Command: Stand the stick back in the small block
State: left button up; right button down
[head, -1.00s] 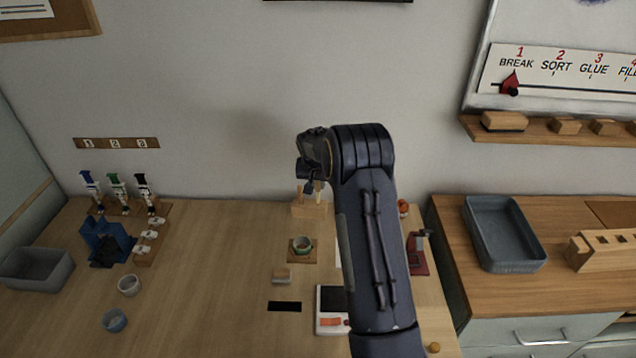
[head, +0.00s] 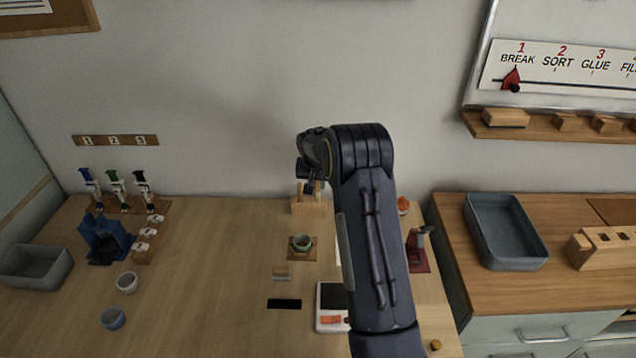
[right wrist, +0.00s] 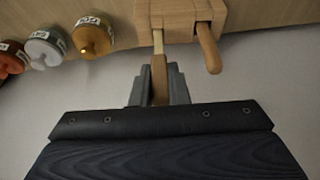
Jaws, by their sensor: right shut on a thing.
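The small block (head: 306,207) is pale wood and stands against the wall at the back of the bench; it also shows at the top of the right wrist view (right wrist: 180,14). My right gripper (right wrist: 158,88) is shut on a wooden stick (right wrist: 158,72), whose narrow pale end points at the block. That end meets the block's edge in the picture; I cannot tell whether it sits in a hole. A second, thicker wooden stick (right wrist: 208,48) stands in the block beside it. In the head view my right gripper (head: 309,186) is just above the block, partly hidden by its own wrist. My left gripper is not in view.
Labelled jars, gold (right wrist: 92,40), silver (right wrist: 45,48) and red, stand beside the block. A small cup (head: 301,243) on a wooden mat is in front of it. My right arm covers part of the bench.

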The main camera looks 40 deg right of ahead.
jog(key=shift+f+b, duration=0.9)
jog(key=shift+f, duration=0.05)
dwell(0.7)
jog(key=c, duration=1.3)
grip_release()
jog(key=shift+f, duration=0.15)
jog(key=shift+p+v, duration=1.05)
jog(key=shift+v, duration=1.75)
jog(key=shift+w+d, duration=0.1)
jog(key=b+v, duration=0.1)
jog(key=v, duration=0.6)
jog(key=shift+r, duration=0.35)
